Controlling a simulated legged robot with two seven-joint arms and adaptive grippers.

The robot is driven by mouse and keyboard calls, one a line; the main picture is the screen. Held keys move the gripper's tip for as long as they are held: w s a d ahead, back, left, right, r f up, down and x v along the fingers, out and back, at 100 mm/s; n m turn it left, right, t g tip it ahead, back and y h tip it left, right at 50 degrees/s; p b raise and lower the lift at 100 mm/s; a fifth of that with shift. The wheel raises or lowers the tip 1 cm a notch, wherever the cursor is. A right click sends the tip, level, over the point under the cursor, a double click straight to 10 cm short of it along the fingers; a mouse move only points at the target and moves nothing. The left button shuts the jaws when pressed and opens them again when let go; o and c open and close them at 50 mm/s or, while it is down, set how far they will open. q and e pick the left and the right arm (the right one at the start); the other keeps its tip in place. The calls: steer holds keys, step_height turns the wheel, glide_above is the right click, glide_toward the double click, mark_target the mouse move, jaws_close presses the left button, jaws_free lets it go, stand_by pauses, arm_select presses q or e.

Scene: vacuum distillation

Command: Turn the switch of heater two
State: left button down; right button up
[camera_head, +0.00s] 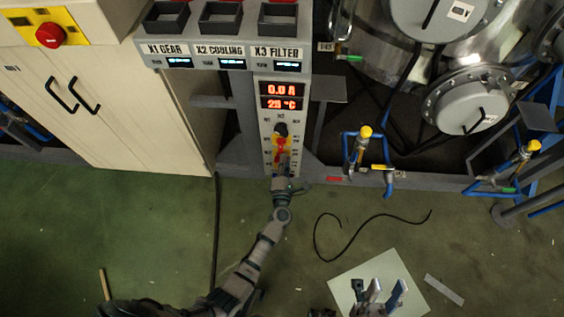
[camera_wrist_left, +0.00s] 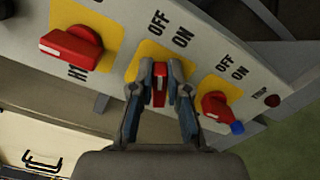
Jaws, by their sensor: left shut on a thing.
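The control panel (camera_head: 266,118) stands upright with red displays reading 0.0 A and about 29 °C. Its red and yellow switches (camera_head: 281,142) sit below. My left gripper (camera_head: 282,163) reaches up to this row. In the left wrist view, my left gripper (camera_wrist_left: 158,70) is shut on the middle red switch (camera_wrist_left: 158,88), one finger on each side. A larger red switch (camera_wrist_left: 70,47) with a label starting "H1" is on the left. Another red switch (camera_wrist_left: 215,106) is on the right. OFF and ON labels show beside the middle and right switches. My right gripper (camera_head: 378,291) is open and empty.
A beige cabinet (camera_head: 110,100) with a red emergency button (camera_head: 50,35) stands left. A steel vessel (camera_head: 470,105) and blue pipes with yellow valves (camera_head: 366,132) are right. A black cable (camera_head: 350,236) and a pale sheet (camera_head: 408,268) lie on the green floor.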

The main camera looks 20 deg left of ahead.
arm_select(q)
steer(key=m, duration=0.2)
steer(key=m+p, duration=0.1)
steer(key=f+m+p, duration=0.1)
steer(key=m, duration=0.1)
steer(key=shift+d+m, duration=0.3)
arm_select(e)
steer(key=w+g, duration=0.1)
steer(key=w+a+f+n+g+y, duration=0.1)
steer(key=w+g, duration=0.1)
steer(key=w+f+n+g, duration=0.1)
steer(key=shift+w+a+f+g+y, duration=0.1)
steer(key=shift+w+a+g+y, duration=0.05)
steer(key=shift+w+g+y, duration=0.2)
arm_select(q)
steer(key=shift+f, duration=0.15)
arm_select(e)
steer(key=shift+f, duration=0.1)
arm_select(q)
steer(key=c, duration=1.4)
jaws_free()
steer(key=shift+o, duration=1.3)
arm_select(e)
steer(key=shift+w, duration=0.2)
steer(key=shift+d, duration=0.2)
